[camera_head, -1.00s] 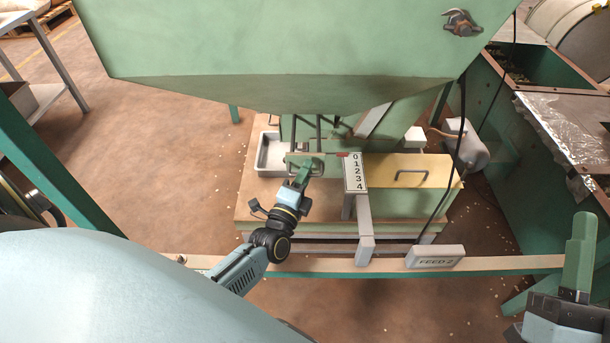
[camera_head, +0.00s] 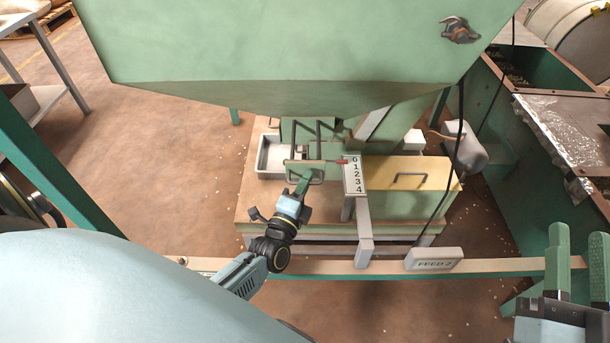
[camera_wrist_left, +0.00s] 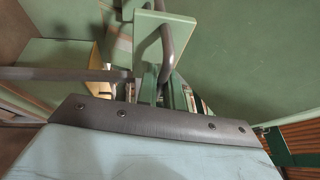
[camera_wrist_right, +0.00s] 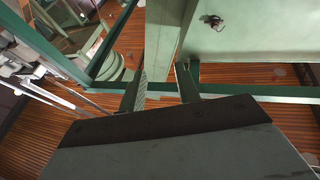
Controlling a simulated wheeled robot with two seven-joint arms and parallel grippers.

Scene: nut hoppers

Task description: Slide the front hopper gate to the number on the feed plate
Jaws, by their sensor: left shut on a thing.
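The front hopper gate (camera_head: 300,162) is a green plate with a grey bar handle (camera_head: 320,181) under the hopper (camera_head: 285,65). My left gripper (camera_head: 304,182) is shut on that handle, and its fingers hide part of it. A red pointer (camera_head: 341,161) at the gate's right side lies by the top of the white number scale (camera_head: 351,187), which reads 0 to 4. It is near 0, perhaps a little below; the exact mark is too small to tell. The feed plate (camera_head: 434,258) reads "FEED 2". My right gripper (camera_head: 571,245) is open and empty, as its wrist view (camera_wrist_right: 162,82) shows.
A yellow-topped box (camera_head: 425,171) with its own handle stands right of the scale. A white tray (camera_head: 272,174) is behind the gate on the left. A rail (camera_head: 510,264) crosses in front. A black cable (camera_head: 461,110) hangs at the right.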

